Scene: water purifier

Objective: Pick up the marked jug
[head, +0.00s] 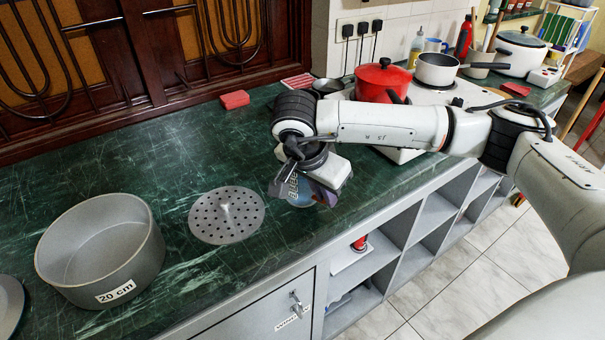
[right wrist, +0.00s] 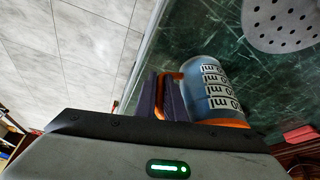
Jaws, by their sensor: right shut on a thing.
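The marked jug (right wrist: 207,85) is blue and see-through, with an orange handle and rim and black-on-white "ml" markings. In the head view the jug (head: 295,197) shows only in part, below and behind my right gripper (head: 283,182), near the counter's front edge. In the right wrist view my right gripper (right wrist: 168,97) is shut on the orange handle, with dark fingers at its sides. I cannot tell whether the jug touches the counter. My left gripper is not in view.
A perforated disc (head: 227,214) lies left of the jug on the green counter (head: 150,175). A grey pot (head: 110,250) marked "20 cm" stands further left. A red block (head: 235,99) lies at the back. A red pot (head: 382,80) and white saucepan (head: 437,69) stand back right.

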